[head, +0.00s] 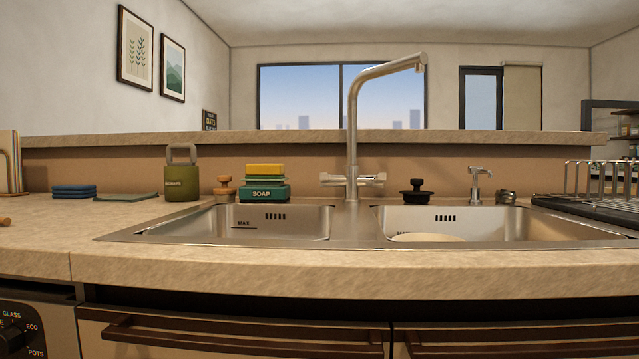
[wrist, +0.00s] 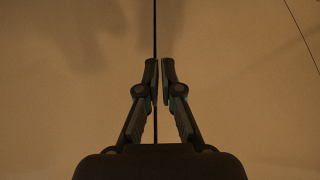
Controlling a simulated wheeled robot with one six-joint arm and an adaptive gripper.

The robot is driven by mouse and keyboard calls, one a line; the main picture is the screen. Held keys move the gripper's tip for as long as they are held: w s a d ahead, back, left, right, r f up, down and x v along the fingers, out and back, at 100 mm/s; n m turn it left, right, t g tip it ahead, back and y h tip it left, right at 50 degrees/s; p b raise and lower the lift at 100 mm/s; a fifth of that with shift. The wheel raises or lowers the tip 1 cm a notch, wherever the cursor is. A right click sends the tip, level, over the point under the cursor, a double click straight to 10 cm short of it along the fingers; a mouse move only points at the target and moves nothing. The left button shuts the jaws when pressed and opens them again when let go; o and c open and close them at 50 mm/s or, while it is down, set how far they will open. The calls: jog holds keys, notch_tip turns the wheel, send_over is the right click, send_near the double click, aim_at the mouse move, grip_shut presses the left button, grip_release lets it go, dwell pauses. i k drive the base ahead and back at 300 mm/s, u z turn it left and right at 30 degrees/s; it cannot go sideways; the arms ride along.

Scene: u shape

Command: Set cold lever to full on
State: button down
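The tall brushed-metal faucet (head: 353,140) stands behind the double sink in the head view. At its base a short lever sticks out on each side, a left lever (head: 330,180) and a right lever (head: 374,179). Both look roughly level. No hot or cold marking is readable, so I cannot tell which is the cold one. My gripper (wrist: 159,72) shows only in the wrist view. Its fingertips are together with at most a sliver between them, and nothing is held. It faces a plain tan surface with a thin dark seam, away from the faucet.
The sink's left basin (head: 262,221) looks empty; the right basin (head: 445,224) holds a pale round item. A soap box with sponges (head: 264,184), a green canister (head: 182,182), a black plug (head: 416,191), a soap dispenser (head: 479,183) and a dish rack (head: 600,195) stand around it.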

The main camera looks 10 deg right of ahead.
aim_at(325, 178)
jog(key=k, duration=0.5)
jog(key=z, duration=2.7)
jog(key=k, duration=1.85)
jog(key=u, duration=2.15)
jog(key=i, duration=0.5)
jog(key=z, duration=0.05)
